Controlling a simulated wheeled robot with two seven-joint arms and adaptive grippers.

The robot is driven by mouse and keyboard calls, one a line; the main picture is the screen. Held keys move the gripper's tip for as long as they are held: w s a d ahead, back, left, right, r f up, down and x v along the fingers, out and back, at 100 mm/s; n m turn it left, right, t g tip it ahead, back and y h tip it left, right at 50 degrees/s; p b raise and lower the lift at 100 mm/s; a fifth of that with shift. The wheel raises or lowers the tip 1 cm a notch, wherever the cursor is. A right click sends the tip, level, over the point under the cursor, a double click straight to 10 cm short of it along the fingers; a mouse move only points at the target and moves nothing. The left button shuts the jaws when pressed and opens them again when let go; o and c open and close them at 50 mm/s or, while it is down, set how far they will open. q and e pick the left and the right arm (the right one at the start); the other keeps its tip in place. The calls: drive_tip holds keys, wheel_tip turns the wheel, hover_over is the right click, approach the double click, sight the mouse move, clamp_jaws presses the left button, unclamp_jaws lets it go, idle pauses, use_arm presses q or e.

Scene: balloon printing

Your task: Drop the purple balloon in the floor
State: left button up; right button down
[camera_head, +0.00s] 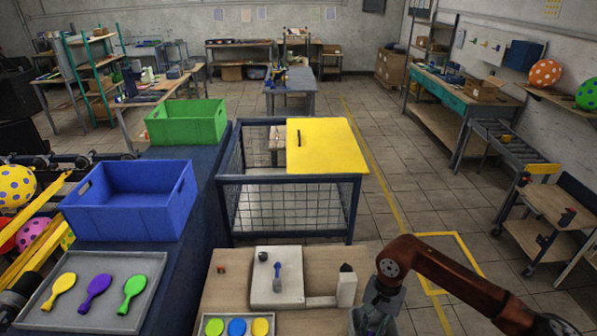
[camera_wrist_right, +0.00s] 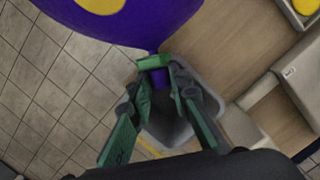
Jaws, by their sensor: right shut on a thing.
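In the right wrist view a large inflated purple balloon (camera_wrist_right: 120,25) with yellow dots fills the top left. A green clip (camera_wrist_right: 154,62) and a short purple neck piece (camera_wrist_right: 160,80) sit at its lower end. My right gripper (camera_wrist_right: 165,76) is shut on the balloon at this neck end. In the head view my right gripper (camera_head: 378,308) is at the bottom, just right of the wooden table, with a little purple at the frame edge; most of the balloon is out of that view. The tiled floor (camera_wrist_right: 48,105) shows below and left of the balloon.
A wooden table (camera_head: 232,290) with a white device (camera_head: 262,290) stands left of the gripper. A grey tray (camera_head: 65,318) holds flat yellow, purple and green balloons. Open floor (camera_head: 405,218) lies beyond, crossed by yellow lines.

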use_arm(q)
drive_tip(key=shift+s+f+b, duration=0.15)
drive_tip(key=shift+f+b, duration=0.4)
drive_tip(key=shift+f, duration=0.25)
drive_tip(key=shift+s+f+b, duration=0.1)
drive_tip(key=shift+f+b, duration=0.45)
drive_tip(key=shift+f, duration=0.2)
use_arm(e)
drive_tip(key=shift+s+d+f+n+h, duration=0.2)
drive_tip(key=shift+s+f+n, duration=0.3)
drive_tip(key=shift+n, duration=0.5)
drive_tip(key=shift+s+d+f+n+h, duration=0.25)
drive_tip(key=shift+s+n, duration=0.35)
drive_tip(key=shift+n, duration=0.4)
drive_tip(key=shift+s+d+f+n+h, duration=0.15)
drive_tip(key=shift+s+f+n, duration=0.35)
drive_tip(key=shift+n, duration=0.5)
drive_tip(key=shift+a, duration=0.1)
